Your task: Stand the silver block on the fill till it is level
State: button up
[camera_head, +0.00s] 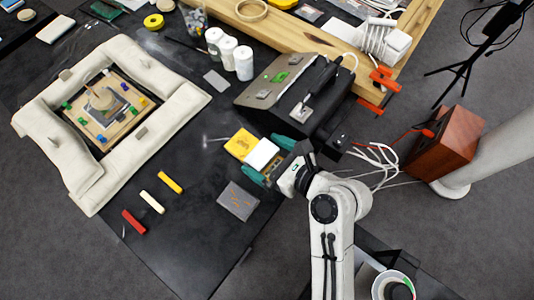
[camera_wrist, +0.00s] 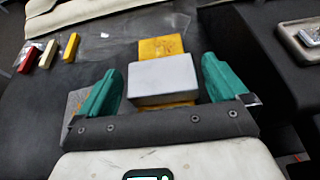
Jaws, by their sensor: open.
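The silver block (camera_head: 262,154) is a pale, smooth rectangular block. In the wrist view the silver block (camera_wrist: 163,80) lies between my fingers, with a gap on each side. A yellow piece (camera_head: 240,144) shows behind and below it; I cannot tell whether the block rests on it. My gripper (camera_head: 268,160) is open, its teal fingers on either side of the block; they also show in the wrist view (camera_wrist: 161,68). A wooden panel (camera_head: 128,122) with a dark picture and small coloured pieces lies inside a pale padded frame (camera_head: 178,122). I cannot pick out the fill.
Red (camera_head: 134,222), cream (camera_head: 152,202) and yellow (camera_head: 170,182) sticks lie on the dark table. A grey slab with orange marks (camera_head: 238,202) lies near my gripper. A black device (camera_head: 290,92) and white jars (camera_head: 243,62) stand behind. Table between sticks and frame is clear.

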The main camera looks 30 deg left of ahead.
jog(key=p+v, duration=0.8)
jog(key=v, duration=0.4)
jog(key=shift+f, duration=0.1)
dwell(3.0)
